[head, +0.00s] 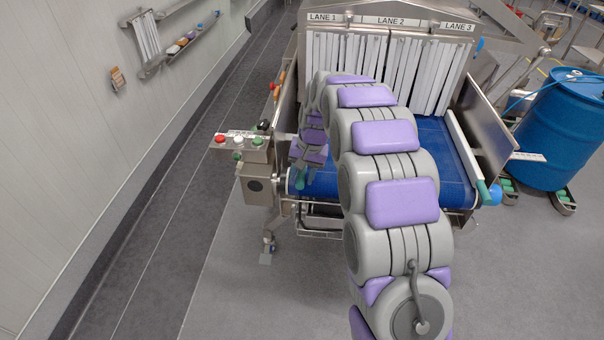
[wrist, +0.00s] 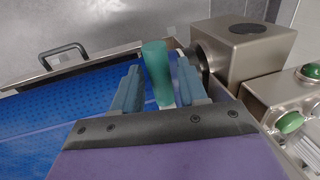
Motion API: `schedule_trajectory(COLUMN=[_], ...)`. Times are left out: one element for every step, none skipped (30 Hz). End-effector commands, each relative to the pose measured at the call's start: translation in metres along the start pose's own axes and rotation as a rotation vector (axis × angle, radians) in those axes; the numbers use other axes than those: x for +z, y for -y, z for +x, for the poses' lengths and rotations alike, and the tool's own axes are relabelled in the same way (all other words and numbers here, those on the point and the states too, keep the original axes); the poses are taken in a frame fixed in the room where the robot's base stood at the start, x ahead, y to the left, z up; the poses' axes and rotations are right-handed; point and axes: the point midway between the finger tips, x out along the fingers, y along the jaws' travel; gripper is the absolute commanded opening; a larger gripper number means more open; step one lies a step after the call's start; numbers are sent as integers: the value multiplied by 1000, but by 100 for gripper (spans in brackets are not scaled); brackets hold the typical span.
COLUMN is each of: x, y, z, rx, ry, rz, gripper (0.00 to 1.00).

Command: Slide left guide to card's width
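My gripper (wrist: 159,68) points down at the near left corner of the conveyor. Its two blue fingers stand apart, one on each side of a teal upright handle (wrist: 155,60). A narrow gap shows by the right finger; I cannot tell whether the left one touches. The handle's teal end also shows in the head view (head: 300,181), below my gripper. The handle appears to belong to the left guide, whose rail is mostly hidden by my arm. The opposite guide is a white rail (head: 464,150) on the belt's right side. I cannot identify the card for certain.
The blue belt (head: 430,150) runs under strip curtains labelled LANE 1, LANE 2 and LANE 3. A metal control box (head: 258,185) with buttons stands close left of my gripper. A white marked plate (head: 527,156) sticks out at right, near a blue drum (head: 562,125).

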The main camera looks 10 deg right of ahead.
Motion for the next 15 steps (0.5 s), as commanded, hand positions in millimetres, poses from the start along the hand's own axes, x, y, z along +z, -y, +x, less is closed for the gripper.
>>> schedule_trajectory(x=[0,0,0,0,0,0,0,0,0,0,0,0,0,0,0], y=[0,0,0,0,0,0,0,0,0,0,0,0,0,0,0], z=[0,0,0,0,0,0,0,0,0,0,0,0,0,0,0], rx=[0,0,0,0,0,0,0,0,0,0,0,0,0,0,0], ry=[0,0,0,0,0,0,0,0,0,0,0,0,1,1,1], rz=[0,0,0,0,0,0,0,0,0,0,0,0,0,0,0], gripper=[37,34,30,27,24,21,18,15,11,8,5,2,0,0,0])
